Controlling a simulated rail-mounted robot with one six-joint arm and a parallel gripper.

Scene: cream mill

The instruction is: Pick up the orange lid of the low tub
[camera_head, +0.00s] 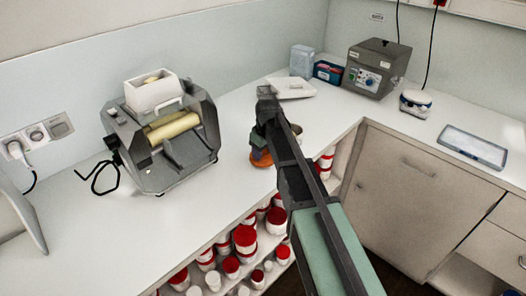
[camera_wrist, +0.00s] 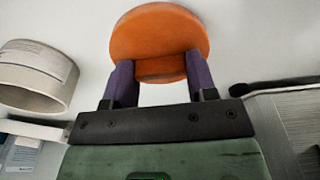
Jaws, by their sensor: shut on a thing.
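The round orange lid (camera_wrist: 160,35) is at the top middle of the wrist view, between the two purple fingers of my gripper (camera_wrist: 160,70). The fingers are shut on its rim from both sides. In the head view the lid (camera_head: 261,159) shows partly below my gripper (camera_head: 258,146), near the counter's front edge; my arm hides some of it. I cannot tell its height above the counter. A round pale tub (camera_wrist: 36,78) with a printed label stands to the left in the wrist view, apart from the lid. In the head view a round tub's edge (camera_head: 297,130) shows behind my arm.
A grey roller mill (camera_head: 165,140) stands left on the white counter (camera_head: 215,195). Red-lidded tubs (camera_head: 245,238) fill the shelf below. The counter between mill and arm is clear.

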